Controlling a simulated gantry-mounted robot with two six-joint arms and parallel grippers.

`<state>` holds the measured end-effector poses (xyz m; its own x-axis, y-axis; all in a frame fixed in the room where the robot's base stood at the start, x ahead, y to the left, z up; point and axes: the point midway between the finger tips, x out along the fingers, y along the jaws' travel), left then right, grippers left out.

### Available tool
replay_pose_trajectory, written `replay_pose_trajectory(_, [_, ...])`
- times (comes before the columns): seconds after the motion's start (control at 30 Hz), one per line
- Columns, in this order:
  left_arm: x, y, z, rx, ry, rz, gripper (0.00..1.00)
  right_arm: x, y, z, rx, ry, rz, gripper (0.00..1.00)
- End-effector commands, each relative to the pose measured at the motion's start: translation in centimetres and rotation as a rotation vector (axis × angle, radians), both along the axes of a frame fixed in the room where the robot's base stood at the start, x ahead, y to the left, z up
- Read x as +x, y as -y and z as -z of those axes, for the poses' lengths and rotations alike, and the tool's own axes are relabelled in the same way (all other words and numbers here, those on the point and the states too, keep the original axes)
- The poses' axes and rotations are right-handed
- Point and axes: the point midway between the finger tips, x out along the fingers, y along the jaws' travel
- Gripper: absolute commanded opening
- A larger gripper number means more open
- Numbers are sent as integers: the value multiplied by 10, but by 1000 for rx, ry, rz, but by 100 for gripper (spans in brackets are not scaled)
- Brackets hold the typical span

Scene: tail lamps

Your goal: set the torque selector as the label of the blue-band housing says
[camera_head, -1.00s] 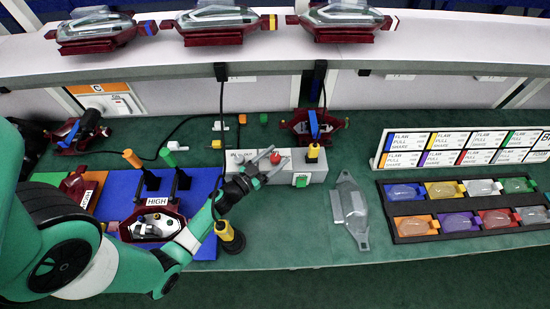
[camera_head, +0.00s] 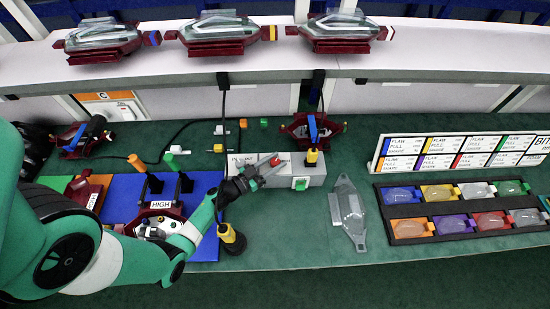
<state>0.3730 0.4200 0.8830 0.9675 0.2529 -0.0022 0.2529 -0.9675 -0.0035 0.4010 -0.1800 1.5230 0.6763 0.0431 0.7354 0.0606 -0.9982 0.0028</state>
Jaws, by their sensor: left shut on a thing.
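A long grey box (camera_head: 314,171) on the green bench carries a red knob (camera_head: 275,160) and a green button (camera_head: 300,184). I take it for the torque selector. My left gripper (camera_head: 268,164) is closed at the red knob, from the left. The lettering at the box's left end is partly hidden by the gripper. An open dark red housing with a label reading HIGH (camera_head: 160,205) sits on the blue mat (camera_head: 207,190). My left forearm covers part of it, and I see no band on it. A housing with a blue band (camera_head: 152,38) is on the shelf. My right gripper is not in view.
Upright tools with orange (camera_head: 153,167) and green (camera_head: 184,169) handles stand on the blue mat. A yellow-black tool (camera_head: 231,238) is by my left wrist. A clear lamp cover (camera_head: 348,212) lies right of the box. A dark lens tray (camera_head: 458,211) is further right.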

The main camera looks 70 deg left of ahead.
Motion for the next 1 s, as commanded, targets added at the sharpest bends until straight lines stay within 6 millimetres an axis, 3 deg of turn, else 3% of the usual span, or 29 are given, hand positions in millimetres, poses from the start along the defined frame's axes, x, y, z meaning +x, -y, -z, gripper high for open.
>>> replay_pose_trajectory(0.33, [-1, 0, 0, -3, 3, 18, 0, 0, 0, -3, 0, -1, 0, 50])
replay_pose_trajectory(0.37, [-1, 0, 0, -3, 3, 18, 50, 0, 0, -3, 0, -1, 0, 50])
replay_pose_trajectory(0.5, [-1, 0, 0, -3, 3, 18, 74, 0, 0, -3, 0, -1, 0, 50])
replay_pose_trajectory(0.83, [-3, 1, 0, -4, 2, 17, 74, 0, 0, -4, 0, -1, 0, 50])
replay_pose_trajectory(1.0, [-27, 6, -2, -6, 0, 12, 74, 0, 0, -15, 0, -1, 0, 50])
